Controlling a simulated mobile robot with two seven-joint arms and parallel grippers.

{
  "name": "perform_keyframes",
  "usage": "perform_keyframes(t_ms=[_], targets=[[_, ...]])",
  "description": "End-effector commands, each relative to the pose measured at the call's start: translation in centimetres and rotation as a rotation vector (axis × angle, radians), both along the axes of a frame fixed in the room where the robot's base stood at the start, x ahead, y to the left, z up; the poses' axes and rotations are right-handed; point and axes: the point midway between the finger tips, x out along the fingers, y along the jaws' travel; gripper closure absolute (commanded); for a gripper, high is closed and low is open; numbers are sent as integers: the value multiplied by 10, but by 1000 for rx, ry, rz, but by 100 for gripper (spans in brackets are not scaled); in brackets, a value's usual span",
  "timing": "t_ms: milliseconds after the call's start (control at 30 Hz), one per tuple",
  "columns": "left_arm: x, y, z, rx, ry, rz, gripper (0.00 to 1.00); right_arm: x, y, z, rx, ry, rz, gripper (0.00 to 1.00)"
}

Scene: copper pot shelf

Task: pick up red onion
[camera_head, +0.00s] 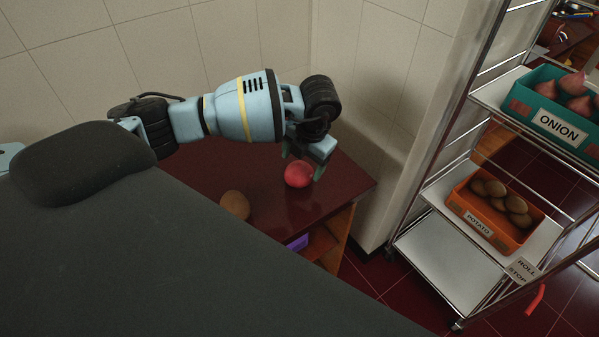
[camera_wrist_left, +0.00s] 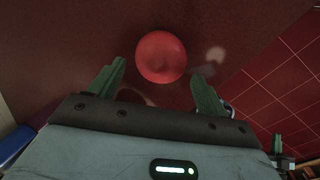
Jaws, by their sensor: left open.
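The red onion (camera_head: 298,174) is a round, bright red ball on the dark red tabletop (camera_head: 205,185), near its right end. In the left wrist view the onion (camera_wrist_left: 161,57) lies just ahead of and between the two green fingertips. My left gripper (camera_head: 307,163) is over the onion with its fingers spread and nothing held. It also shows in the left wrist view (camera_wrist_left: 158,82), with clear gaps between each finger and the onion.
A brown potato (camera_head: 235,205) lies on the table left of the onion. Tiled walls stand close behind. At right, a metal rack (camera_head: 440,255) holds a teal ONION crate (camera_head: 560,128) with several onions and an orange POTATO crate (camera_head: 478,224) with several potatoes.

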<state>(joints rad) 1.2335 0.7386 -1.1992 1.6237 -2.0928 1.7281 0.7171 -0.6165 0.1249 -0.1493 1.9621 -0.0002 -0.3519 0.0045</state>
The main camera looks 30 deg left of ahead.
Motion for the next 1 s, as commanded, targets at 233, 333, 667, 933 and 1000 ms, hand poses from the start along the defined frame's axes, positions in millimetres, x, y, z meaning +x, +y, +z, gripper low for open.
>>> perform_keyframes(t_ms=[233, 333, 667, 933, 1000], targets=[[-3, 7, -33, 1, 3, 3, 23, 4, 0, 4, 0, -11, 0, 100], [-3, 9, -44, 1, 3, 1, 23, 3, 0, 3, -1, -8, 0, 100], [-3, 10, -48, 1, 2, 0, 24, 3, 0, 3, 0, -7, 0, 100], [-3, 10, -48, 0, 1, 0, 60, 3, 0, 2, 0, -7, 0, 100], [-2, 10, -48, 0, 0, 0, 62, 3, 0, 2, 0, -6, 0, 100]])
